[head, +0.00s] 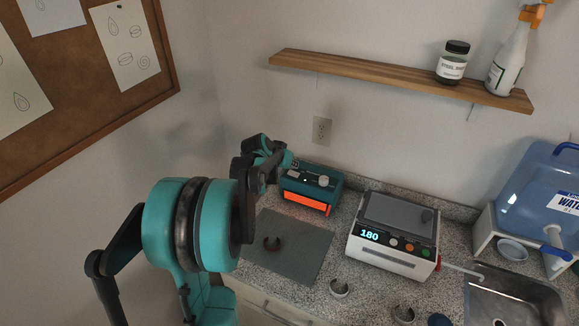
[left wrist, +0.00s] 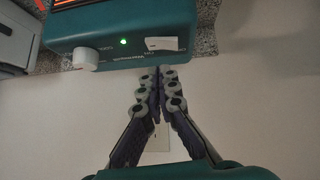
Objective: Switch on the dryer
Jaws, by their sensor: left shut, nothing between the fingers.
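The dryer seems to be the teal box (head: 338,186) with a glowing orange front at the back left of the counter. In the left wrist view, the teal box (left wrist: 120,22) shows a white knob (left wrist: 86,58), a lit green light (left wrist: 123,42) and a white rectangular switch or plate (left wrist: 162,44). My left gripper (head: 294,164) is at the back of the box's top. In the left wrist view, my left gripper (left wrist: 160,72) is shut and empty, its tips close to the box's edge near the white switch. Contact cannot be told. My right gripper is out of view.
A grey mat (head: 290,250) with a dark ring-shaped piece (head: 272,244) lies in front of the box. A white machine (head: 390,250) reading 180 stands to the right, then a sink (head: 515,300) and water jug (head: 535,190). A wooden shelf (head: 390,75) hangs above.

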